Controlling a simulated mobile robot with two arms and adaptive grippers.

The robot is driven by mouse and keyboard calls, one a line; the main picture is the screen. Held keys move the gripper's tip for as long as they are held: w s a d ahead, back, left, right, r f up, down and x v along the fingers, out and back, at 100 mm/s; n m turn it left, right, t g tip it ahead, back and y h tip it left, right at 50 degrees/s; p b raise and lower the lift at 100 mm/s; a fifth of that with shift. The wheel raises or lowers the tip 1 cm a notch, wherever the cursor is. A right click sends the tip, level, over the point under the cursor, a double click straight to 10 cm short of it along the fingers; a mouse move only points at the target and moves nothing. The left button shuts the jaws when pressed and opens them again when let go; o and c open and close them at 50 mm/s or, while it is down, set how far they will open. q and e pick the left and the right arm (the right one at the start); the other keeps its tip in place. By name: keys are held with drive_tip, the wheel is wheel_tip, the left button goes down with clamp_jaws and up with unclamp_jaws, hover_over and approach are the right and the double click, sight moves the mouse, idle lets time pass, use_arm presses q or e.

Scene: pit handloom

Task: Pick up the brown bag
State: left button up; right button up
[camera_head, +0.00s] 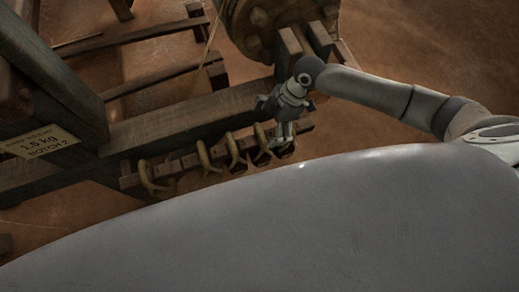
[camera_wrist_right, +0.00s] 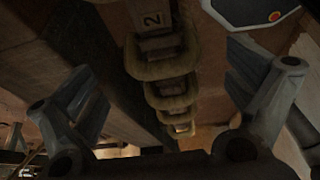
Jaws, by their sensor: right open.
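I cannot make out a brown bag in either view. My right gripper (camera_head: 281,136) is over the right end of a row of tan loops (camera_head: 206,156) on a dark notched bar (camera_head: 188,162). In the right wrist view its two fingers stand wide apart, with nothing visibly held between them (camera_wrist_right: 162,82). My left gripper is not in view.
A dark wooden beam (camera_head: 170,125) runs behind the loops. A post with a paper label (camera_head: 43,141) stands at left. A round wooden drum end (camera_head: 262,20) is at top. Bare brown floor (camera_head: 425,35) shows at upper right.

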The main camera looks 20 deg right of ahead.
sight(260, 136)
drive_tip(key=x, duration=0.5)
drive_tip(key=shift+s+a+r, duration=0.1)
drive_tip(key=shift+s+a, duration=0.05)
drive_tip(key=shift+a+f, duration=0.1)
drive_tip(key=shift+f, duration=0.25)
drive_tip(key=shift+c, duration=0.5)
drive_tip(key=c, duration=1.6)
drive_tip(key=shift+r, duration=0.1)
drive_tip(key=shift+c, duration=0.7)
